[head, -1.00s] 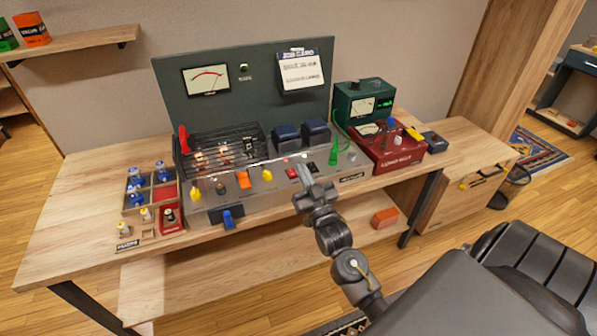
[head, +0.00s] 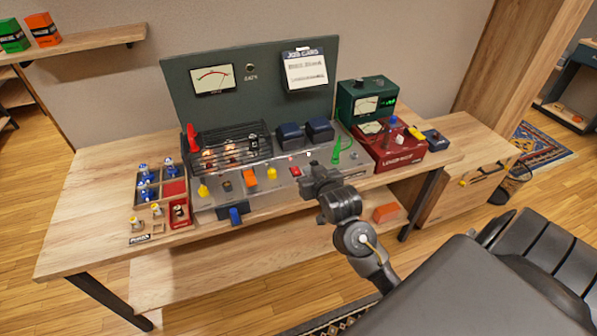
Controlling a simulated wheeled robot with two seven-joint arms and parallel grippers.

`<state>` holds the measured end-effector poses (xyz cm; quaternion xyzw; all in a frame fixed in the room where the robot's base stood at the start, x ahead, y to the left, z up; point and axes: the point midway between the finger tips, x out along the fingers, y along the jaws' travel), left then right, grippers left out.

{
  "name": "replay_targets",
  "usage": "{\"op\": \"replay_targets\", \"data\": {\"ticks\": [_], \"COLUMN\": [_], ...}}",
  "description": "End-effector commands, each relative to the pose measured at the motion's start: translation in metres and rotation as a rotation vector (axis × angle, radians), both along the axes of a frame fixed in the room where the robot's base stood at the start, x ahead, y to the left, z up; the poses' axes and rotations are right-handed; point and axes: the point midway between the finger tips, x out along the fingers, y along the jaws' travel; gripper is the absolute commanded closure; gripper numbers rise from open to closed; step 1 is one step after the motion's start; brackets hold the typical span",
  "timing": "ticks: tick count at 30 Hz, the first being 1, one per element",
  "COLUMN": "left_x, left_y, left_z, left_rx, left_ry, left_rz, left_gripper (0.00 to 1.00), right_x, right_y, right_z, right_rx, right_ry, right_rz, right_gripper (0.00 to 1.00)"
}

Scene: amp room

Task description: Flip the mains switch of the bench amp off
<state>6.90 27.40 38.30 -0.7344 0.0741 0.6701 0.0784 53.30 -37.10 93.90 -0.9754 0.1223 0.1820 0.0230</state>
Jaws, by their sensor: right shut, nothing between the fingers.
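The bench amp (head: 270,206) stands on the bench, with a tall dark green back panel, glowing tubes behind a black grille and a metal front deck. A small red switch-like part (head: 295,171) on the deck, just left of my right gripper, looks like the mains switch. Its position is too small to read. My right gripper (head: 311,172) is shut and empty over the front right edge of the deck, partly hiding that area. I cannot tell whether it touches the amp. My left gripper is not in view.
Yellow and orange controls (head: 249,178) line the deck to the left. A green cone-shaped part (head: 337,152) stands close right of the gripper. A red instrument (head: 393,155) and a green meter box (head: 365,99) sit further right. A tray of valves (head: 150,182) is at left.

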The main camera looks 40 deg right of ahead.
Motion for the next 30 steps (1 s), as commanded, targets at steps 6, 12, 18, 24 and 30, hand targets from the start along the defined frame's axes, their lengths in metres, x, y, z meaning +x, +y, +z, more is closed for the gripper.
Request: {"op": "replay_targets", "data": {"ticks": [6, 12, 18, 24, 30], "left_x": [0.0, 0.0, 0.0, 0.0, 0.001], "left_y": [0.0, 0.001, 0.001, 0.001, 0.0], "left_z": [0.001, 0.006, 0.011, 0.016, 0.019], "left_rx": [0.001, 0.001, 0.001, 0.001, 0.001], "left_ry": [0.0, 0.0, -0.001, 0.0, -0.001], "left_rz": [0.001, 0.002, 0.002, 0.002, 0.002], "left_gripper": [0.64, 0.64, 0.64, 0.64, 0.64], "right_x": [0.006, 0.034, 0.073, 0.089, 0.086], "right_y": [-0.002, -0.009, -0.019, -0.023, -0.022], "right_z": [-0.002, -0.012, -0.027, -0.05, -0.07], "right_rx": [-0.001, -0.003, -0.001, 0.0, -0.001], "right_ry": [-0.001, 0.001, 0.0, 0.003, 0.0], "right_rz": [0.0, -0.001, -0.001, 0.0, 0.0], "right_gripper": [1.0, 1.0, 1.0, 1.0, 1.0]}}
